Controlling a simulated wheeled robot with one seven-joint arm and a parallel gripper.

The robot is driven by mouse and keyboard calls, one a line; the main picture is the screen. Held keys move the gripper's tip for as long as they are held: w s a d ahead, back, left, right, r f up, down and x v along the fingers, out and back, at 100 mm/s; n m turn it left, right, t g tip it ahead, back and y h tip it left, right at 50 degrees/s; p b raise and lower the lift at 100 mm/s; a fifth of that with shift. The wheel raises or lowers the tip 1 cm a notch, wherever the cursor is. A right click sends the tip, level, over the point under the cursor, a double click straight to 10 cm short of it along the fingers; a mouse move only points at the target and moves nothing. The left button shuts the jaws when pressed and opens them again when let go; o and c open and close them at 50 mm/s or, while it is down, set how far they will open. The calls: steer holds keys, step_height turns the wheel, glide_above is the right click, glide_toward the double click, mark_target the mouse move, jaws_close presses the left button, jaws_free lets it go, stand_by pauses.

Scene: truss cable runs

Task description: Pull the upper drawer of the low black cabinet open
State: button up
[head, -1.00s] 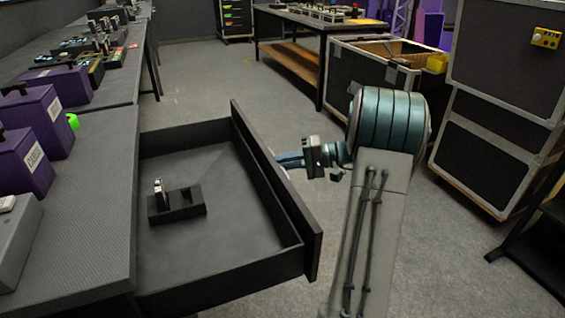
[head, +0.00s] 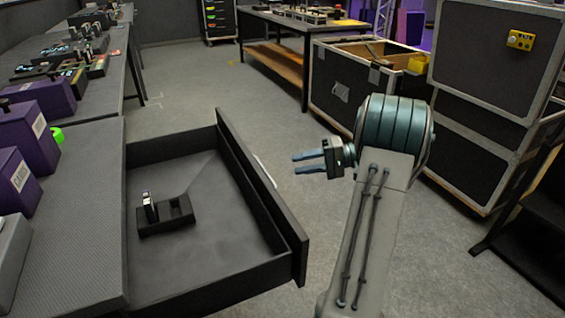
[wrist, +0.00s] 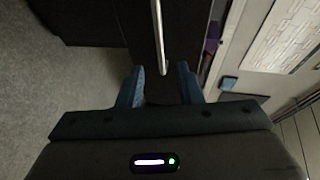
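The upper drawer (head: 285,232) of the black cabinet (head: 75,215) stands pulled well out in the head view, its inside showing. Its pale bar handle (head: 264,172) is on the outer side of the drawer front, mostly hidden in the head view. In the wrist view the handle (wrist: 159,38) runs lengthwise ahead of the fingers. My gripper (head: 308,163) is open and empty, to the right of the drawer front and apart from the handle. In the wrist view my gripper (wrist: 160,88) has its two blue fingers spread, with nothing between them.
A small black holder (head: 166,215) with a metallic piece sits inside the drawer. Purple boxes (head: 30,140) stand on the cabinet top. Flight cases (head: 470,100) stand at the right, and a table (head: 305,40) at the back. The grey floor beyond the drawer is clear.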

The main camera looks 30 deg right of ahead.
steer(key=shift+p+v, duration=0.4)
steer(key=shift+v, duration=1.95)
steer(key=s+a+r+g+h+p, duration=0.1)
steer(key=a+r+g+p, duration=0.1)
steer(key=a+r+p, duration=0.2)
steer(key=s+a+r+g+h+p, duration=0.1)
steer(key=a+r+p, duration=0.3)
steer(key=a, duration=0.4)
steer(key=s+a+r+n+g+h+p, duration=0.1)
steer(key=s+a+r+g+h+p, duration=0.1)
steer(key=a+r, duration=0.4)
steer(key=shift+a+g+h+p, duration=0.35)
steer(key=shift+g+p, duration=0.35)
steer(key=shift+p, duration=0.6)
steer(key=s+a+r+n+t+h+p, duration=0.1)
steer(key=s+a+r+h+p, duration=0.3)
steer(key=s+r+p, duration=0.2)
steer(key=s+a+r+n+t+h+p, duration=0.1)
steer(key=s+a+r+n+h+p, duration=0.1)
steer(key=s+a+r+h+p, duration=0.3)
step_height(320, 180, up, 5)
steer(key=s+p, duration=0.2)
steer(key=p, duration=0.4)
steer(key=shift+s, duration=0.3)
steer(key=shift+a+f, duration=0.1)
steer(key=shift+a, duration=0.15)
